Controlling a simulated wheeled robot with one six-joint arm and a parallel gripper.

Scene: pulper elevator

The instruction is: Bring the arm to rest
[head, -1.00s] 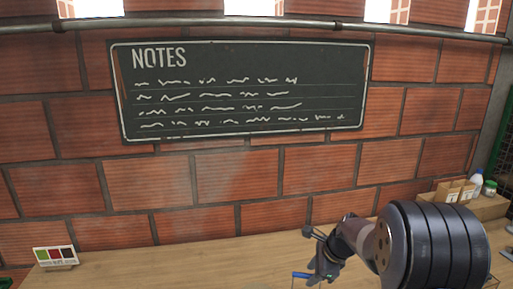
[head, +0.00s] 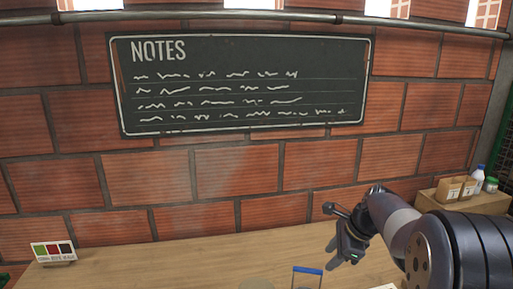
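My gripper (head: 343,250) shows in the head view at the lower right, at the end of my arm, above the wooden table. It points down and to the left. Its fingers are small and dark, and I cannot tell whether they are open or shut. I see nothing clearly held between them. A clear item with a blue top edge (head: 307,270) is just left of and below the gripper, apart from it in the picture and cut by the bottom edge.
The wooden table (head: 170,262) is mostly clear on the left, with a small colour card (head: 54,252) there. Cardboard boxes (head: 455,188), a white bottle (head: 477,175) and a green-lidded jar (head: 491,184) are at the right. A brick wall with a notes board (head: 240,85) stands behind.

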